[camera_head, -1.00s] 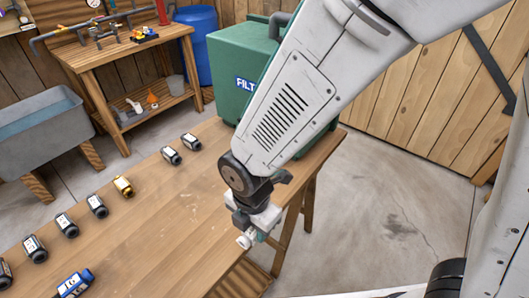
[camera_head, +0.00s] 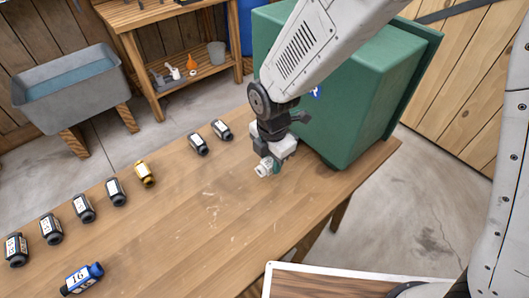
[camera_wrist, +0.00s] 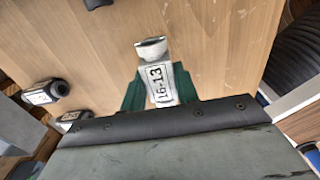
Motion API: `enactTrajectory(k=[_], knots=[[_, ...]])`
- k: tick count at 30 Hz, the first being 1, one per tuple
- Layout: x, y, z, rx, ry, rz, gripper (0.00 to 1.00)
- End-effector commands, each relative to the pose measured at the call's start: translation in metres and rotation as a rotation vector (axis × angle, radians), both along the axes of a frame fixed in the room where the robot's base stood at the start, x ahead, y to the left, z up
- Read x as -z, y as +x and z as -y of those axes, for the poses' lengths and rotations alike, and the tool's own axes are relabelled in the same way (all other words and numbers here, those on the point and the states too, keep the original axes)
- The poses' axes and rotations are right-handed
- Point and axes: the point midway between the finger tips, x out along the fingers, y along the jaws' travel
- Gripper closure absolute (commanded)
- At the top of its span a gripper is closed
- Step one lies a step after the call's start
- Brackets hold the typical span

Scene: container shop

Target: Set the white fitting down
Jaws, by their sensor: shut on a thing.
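The white fitting (camera_head: 264,168) is in my gripper (camera_head: 271,162), in front of the green box on the wooden table (camera_head: 200,220). In the wrist view the white fitting (camera_wrist: 156,72) carries a label reading "16-13" and sits between the two green fingers (camera_wrist: 157,90), which are shut on it. The fitting shows over the table top; whether it touches the wood I cannot tell. Its lower end is hidden behind the dark edge of my gripper.
A blue fitting (camera_head: 82,278) lies at the front left. A green box (camera_head: 350,100) stands at the back right. The table's middle is clear.

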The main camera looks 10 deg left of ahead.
Motion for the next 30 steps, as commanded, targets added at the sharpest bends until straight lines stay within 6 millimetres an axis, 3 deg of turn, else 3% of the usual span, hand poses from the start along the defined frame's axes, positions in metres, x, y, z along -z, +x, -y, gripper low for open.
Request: enactTrajectory(k=[4, 13, 20, 30], knots=[[0.004, 0.029, -0.013, 0.002, 0.000, 0.000, 0.96], [0.006, 0.052, -0.025, -0.002, 0.000, 0.000, 0.96], [0.039, 0.050, -0.025, -0.003, -0.002, -0.002, 0.96], [0.043, 0.050, -0.026, -0.004, -0.001, -0.001, 0.96]])
